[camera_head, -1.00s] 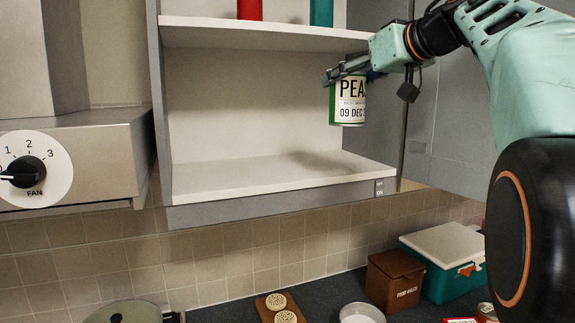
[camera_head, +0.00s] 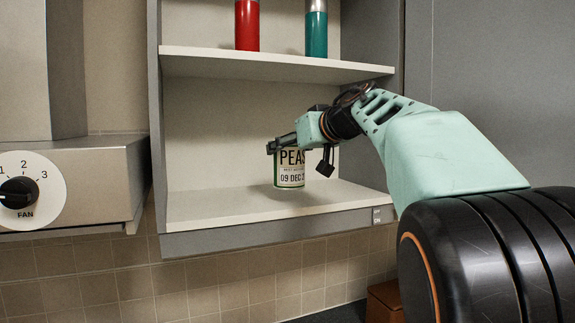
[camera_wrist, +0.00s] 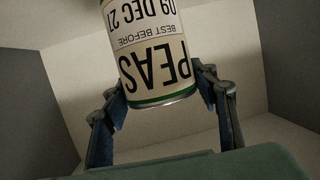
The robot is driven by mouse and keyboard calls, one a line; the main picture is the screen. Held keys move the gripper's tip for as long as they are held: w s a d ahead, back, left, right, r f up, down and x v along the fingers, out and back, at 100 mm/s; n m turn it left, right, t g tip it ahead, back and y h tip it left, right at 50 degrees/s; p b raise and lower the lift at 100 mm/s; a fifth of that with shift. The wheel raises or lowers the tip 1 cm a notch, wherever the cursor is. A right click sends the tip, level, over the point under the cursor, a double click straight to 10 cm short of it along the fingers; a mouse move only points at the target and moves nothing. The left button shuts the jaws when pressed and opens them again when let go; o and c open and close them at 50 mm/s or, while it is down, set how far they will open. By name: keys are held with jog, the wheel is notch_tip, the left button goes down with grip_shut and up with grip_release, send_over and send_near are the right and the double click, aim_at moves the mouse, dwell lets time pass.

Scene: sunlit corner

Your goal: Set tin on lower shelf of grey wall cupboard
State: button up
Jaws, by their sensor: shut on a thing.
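The tin (camera_head: 290,168) is green and white with a label reading PEAS and 09 DEC. My gripper (camera_head: 283,146) is shut on its upper part, inside the open lower compartment of the grey wall cupboard (camera_head: 153,130). The tin is upright, with its base at or just above the lower shelf (camera_head: 225,208); I cannot tell whether it touches. In the wrist view the tin (camera_wrist: 150,50) appears upside down between the two fingers (camera_wrist: 165,110). The tin's back is hidden.
The upper shelf (camera_head: 230,66) is close above my arm and carries a red canister (camera_head: 247,25) and a teal canister (camera_head: 316,32). The lower shelf is bare to the left of the tin. A fan hood (camera_head: 75,180) stands left of the cupboard. A brown box (camera_head: 383,302) is below.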

aim_at(287, 162)
jog(key=f, duration=0.1)
jog(key=f+b, duration=0.1)
jog(key=f, duration=0.1)
jog(key=shift+w+a+f, duration=0.1)
jog(key=shift+w+a, duration=0.05)
jog(key=shift+a, duration=0.25)
jog(key=shift+d+f, duration=0.1)
jog(key=shift+f, duration=0.05)
jog(key=o, duration=1.6)
jog(key=shift+f, duration=0.1)
jog(key=v, duration=1.2)
jog(key=shift+d, duration=0.15)
